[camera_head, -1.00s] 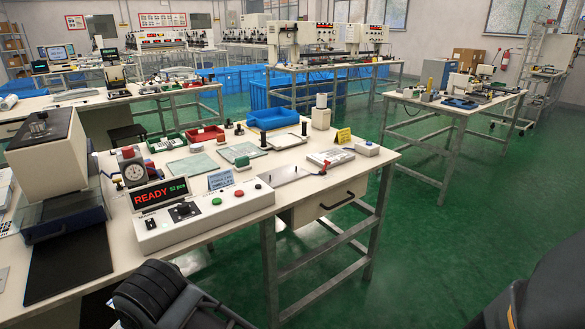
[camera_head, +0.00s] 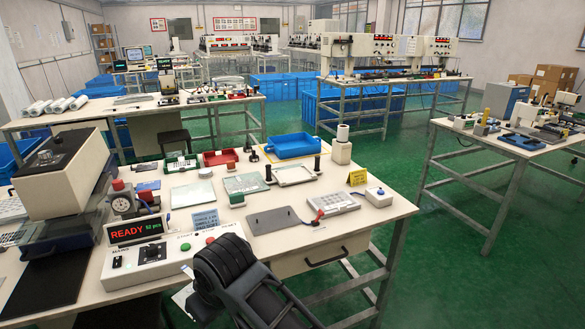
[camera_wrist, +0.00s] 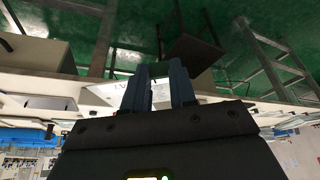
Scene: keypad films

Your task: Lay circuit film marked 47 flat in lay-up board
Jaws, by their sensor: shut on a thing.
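My gripper (camera_wrist: 158,92) is shut on a thin white sheet (camera_wrist: 127,88), apparently the circuit film, whose number I cannot read. In the head view a pale edge of the sheet (camera_head: 183,300) shows beside my dark arm, which hides most of it and the fingertips. The sheet is in front of the bench's control box. A light framed board with dark posts (camera_head: 293,181), possibly the lay-up board, lies farther back on the bench. A bare grey plate (camera_head: 281,220) lies nearer; I cannot tell for certain which is the lay-up board.
The control box with a READY display (camera_head: 135,229) stands at the bench's front left. Two pale sheets, a blue tray (camera_head: 292,146), a red tray (camera_head: 220,157), a yellow sign (camera_head: 357,177) and a keypad tray (camera_head: 334,203) crowd the bench. A press stands at left.

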